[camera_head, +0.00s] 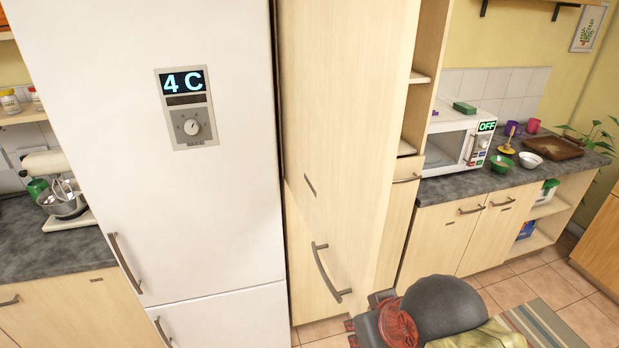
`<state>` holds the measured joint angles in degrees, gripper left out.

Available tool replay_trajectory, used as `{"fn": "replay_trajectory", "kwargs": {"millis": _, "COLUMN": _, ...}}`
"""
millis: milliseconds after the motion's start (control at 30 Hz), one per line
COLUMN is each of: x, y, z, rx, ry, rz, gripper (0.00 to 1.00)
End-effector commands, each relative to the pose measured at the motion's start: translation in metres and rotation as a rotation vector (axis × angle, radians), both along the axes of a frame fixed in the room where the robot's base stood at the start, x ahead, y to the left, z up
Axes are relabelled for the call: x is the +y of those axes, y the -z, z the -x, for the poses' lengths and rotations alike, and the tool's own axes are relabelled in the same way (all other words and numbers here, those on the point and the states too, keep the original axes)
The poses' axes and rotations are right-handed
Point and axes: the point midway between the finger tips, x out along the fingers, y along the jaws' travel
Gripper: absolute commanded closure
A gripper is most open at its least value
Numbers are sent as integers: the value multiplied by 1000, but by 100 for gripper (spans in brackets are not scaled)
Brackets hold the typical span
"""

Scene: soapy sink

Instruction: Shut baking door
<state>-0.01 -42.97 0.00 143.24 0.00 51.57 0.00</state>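A tall pale-wood cabinet door (340,215) stands to the right of the white fridge, with a curved metal handle (331,272) low on it. A small plate (309,186) is fixed on it, too small to read, so I cannot tell whether this is the baking door. Its gap to the cabinet frame is not clear. At the bottom, a dark grey rounded part with red pieces seems to be my arm. Its grey and red end, apparently my gripper (352,333), is low near the cabinet's foot. Its fingers are not clear.
The white fridge (160,220) fills the left middle. A stand mixer (60,185) is on the left counter. On the right counter (440,188) are a microwave (455,142) reading OFF, bowls and a brown tray (553,147). Tiled floor (555,283) is open at lower right.

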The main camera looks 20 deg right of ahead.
Motion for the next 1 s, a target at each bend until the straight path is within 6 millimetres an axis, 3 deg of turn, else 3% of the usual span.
{"fn": "replay_trajectory", "kwargs": {"millis": 233, "x": 19, "y": -19, "z": -2, "rx": 43, "ry": -70, "rz": 1, "gripper": 100}}
{"fn": "replay_trajectory", "kwargs": {"millis": 567, "x": 87, "y": -64, "z": -35, "rx": 275, "ry": -249, "rz": 67, "gripper": 100}}
{"fn": "replay_trajectory", "kwargs": {"millis": 800, "x": 134, "y": -88, "z": -63, "rx": 420, "ry": 46, "rz": 107, "gripper": 100}}
{"fn": "replay_trajectory", "kwargs": {"millis": 1000, "x": 154, "y": -94, "z": -82, "rx": 416, "ry": 427, "rz": 123, "gripper": 100}}
